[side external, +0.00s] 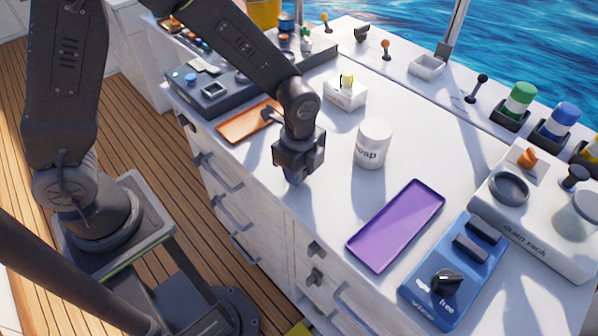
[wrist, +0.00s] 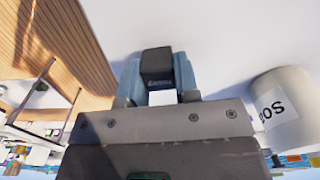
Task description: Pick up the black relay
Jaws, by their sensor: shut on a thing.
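The black relay (wrist: 158,62) is a small dark block with faint lettering, seen between my fingers in the wrist view. My gripper (wrist: 158,80) is shut on it, with a blue-grey finger on each side. In the side view my gripper (side external: 297,176) points down at the white counter near its front edge, left of the white cup. The relay cannot be made out there, and I cannot tell whether it touches the counter.
A white lettered cup (side external: 372,144) stands close on the right; it also shows in the wrist view (wrist: 283,110). An orange tray (side external: 248,122) lies to the left, a purple tray (side external: 397,226) to the right.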

